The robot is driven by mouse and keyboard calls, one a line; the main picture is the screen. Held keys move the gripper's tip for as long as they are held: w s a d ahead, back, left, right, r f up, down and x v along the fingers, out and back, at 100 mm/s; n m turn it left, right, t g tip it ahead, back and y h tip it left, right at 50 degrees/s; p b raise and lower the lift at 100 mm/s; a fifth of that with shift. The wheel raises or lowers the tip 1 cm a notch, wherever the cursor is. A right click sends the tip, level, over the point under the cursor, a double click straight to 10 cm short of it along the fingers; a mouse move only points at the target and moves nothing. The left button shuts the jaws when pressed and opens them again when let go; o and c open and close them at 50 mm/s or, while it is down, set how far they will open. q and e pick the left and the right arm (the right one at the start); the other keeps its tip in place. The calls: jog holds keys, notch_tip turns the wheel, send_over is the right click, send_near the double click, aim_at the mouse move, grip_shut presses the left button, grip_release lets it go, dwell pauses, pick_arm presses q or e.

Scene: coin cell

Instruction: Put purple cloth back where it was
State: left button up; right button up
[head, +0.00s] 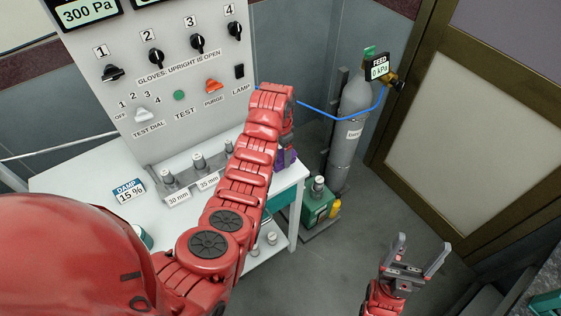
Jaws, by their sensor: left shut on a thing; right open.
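A purple cloth (288,159) shows as a small patch under my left gripper (287,150), near the right end of the white bench. My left arm reaches across the bench, and its wrist hides most of the gripper and the cloth. The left gripper is shut on the cloth; I cannot tell whether the cloth touches the bench. My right gripper (416,255) is open and empty, low at the right above the grey floor.
A white bench (100,178) carries a control panel (150,60) with knobs, and metal posts labelled 30 mm and 35 mm (208,183). Right of it stand a grey gas cylinder (350,130) with a blue hose and a green pump-like unit (318,207). A framed door (490,130) is at right.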

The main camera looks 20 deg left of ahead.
aim_at(280, 160)
pick_arm(q)
jog(key=shift+f+p, duration=0.95)
jog(key=shift+f, duration=0.9)
jog(key=o, duration=1.1)
